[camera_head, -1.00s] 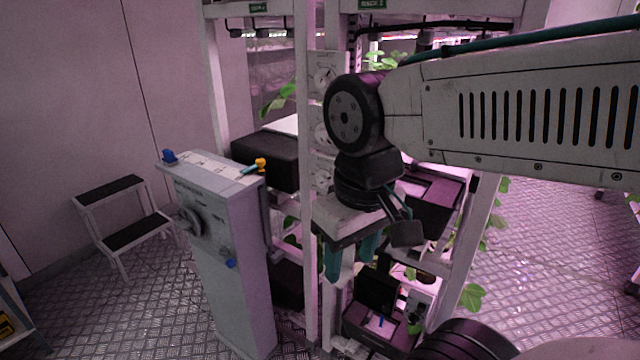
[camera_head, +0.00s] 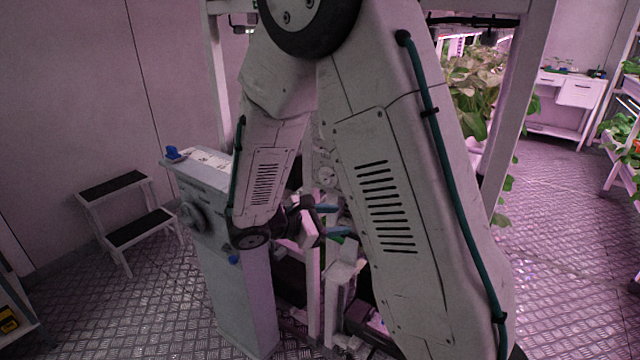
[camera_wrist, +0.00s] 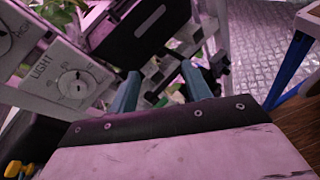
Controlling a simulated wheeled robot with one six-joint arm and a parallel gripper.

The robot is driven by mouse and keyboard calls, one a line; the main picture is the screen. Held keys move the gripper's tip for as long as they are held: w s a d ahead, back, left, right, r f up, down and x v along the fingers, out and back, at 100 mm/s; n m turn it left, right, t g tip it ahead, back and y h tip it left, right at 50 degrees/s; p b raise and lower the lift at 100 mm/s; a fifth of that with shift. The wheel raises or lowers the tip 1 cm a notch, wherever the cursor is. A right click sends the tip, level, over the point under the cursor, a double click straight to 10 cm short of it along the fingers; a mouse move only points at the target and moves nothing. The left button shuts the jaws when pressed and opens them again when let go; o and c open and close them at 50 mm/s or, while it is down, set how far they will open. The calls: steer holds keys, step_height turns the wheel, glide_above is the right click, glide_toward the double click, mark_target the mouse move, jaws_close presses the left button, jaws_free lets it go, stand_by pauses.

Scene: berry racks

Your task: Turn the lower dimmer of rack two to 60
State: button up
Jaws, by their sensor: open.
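A white dial plate marked LIGHT, with a round dimmer knob (camera_wrist: 77,83), is at the left of the wrist view. Its pointer setting is too small to read. Part of another plate shows above it at the picture's edge. In the head view a pale round dial (camera_head: 325,176) shows between my arm links; I cannot tell if it is the lower dimmer. My gripper (camera_wrist: 160,88) is open, its two teal fingers apart with nothing held between them. It is to the right of the LIGHT knob and clear of it. In the head view my gripper (camera_head: 330,221) is partly hidden by my arm.
A grey cabinet (camera_head: 235,285) with a handwheel and blue handles stands left of the rack, close to my arm. A step stool (camera_head: 125,222) is farther left. A black bin (camera_wrist: 138,32) lies beyond the fingers. Open metal floor (camera_head: 555,270) is at right.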

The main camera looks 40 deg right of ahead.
steer(key=w+f+n+t+h, duration=0.2)
steer(key=w+n+t, duration=0.3)
steer(key=w, duration=0.3)
steer(key=n+t, duration=0.2)
steer(key=t, duration=0.1)
glide_toward(323, 180)
steer(key=x, duration=0.8)
steer(key=shift+d, duration=0.2)
steer(key=c, duration=1)
